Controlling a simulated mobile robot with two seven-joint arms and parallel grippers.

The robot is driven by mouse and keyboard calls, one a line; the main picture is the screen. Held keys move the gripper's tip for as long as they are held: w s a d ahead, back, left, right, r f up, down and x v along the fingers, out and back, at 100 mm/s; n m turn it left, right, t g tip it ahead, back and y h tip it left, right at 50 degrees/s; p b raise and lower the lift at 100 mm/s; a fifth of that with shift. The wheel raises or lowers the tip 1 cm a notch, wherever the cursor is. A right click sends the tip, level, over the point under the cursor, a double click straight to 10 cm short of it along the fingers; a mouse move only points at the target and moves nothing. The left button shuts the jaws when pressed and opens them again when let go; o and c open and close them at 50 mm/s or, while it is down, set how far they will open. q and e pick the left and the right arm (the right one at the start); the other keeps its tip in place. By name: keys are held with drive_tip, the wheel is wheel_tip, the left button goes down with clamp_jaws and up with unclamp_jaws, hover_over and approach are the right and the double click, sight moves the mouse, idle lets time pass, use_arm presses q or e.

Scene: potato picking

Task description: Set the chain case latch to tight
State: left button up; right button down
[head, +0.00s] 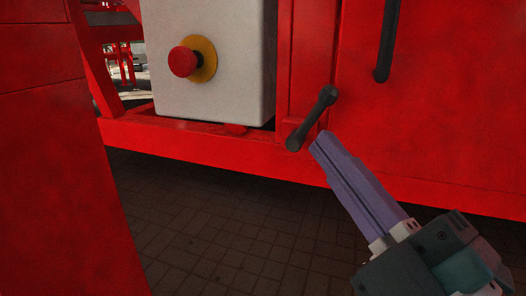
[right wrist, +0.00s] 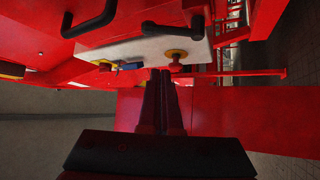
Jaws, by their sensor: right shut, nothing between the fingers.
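The chain case latch appears to be the dark grey lever (head: 312,118) on the red panel, right of the white box. It is tilted, with its upper end to the right and its lower end to the left. A dark lever, likely the same one, shows at the top of the right wrist view (right wrist: 196,27). My right gripper (head: 322,142) has its purple fingers shut with nothing between them. In the head view its tips appear just below and right of the lever; contact is not clear. My left gripper is not in view.
A white box (head: 215,100) carries a red button (head: 183,61) on a yellow disc. A dark bar handle (head: 388,40) is on the red panel (head: 450,110) at upper right. A red wall (head: 60,160) fills the left. Bare tiled floor (head: 215,230) lies below.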

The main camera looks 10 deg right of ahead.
sight(316, 117)
drive_tip(key=w+b, duration=0.1)
drive_tip(key=w, duration=0.1)
drive_tip(key=w+d+r+b, duration=0.1)
drive_tip(key=w+b, duration=0.1)
drive_tip(key=w, duration=0.1)
drive_tip(key=w+b, duration=0.1)
drive_tip(key=w, duration=0.1)
drive_tip(key=shift+w+d+r, duration=0.15)
drive_tip(key=shift+w+r, duration=0.1)
drive_tip(key=shift+r, duration=0.15)
drive_tip(key=shift+f+b, duration=0.1)
drive_tip(key=shift+b, duration=0.3)
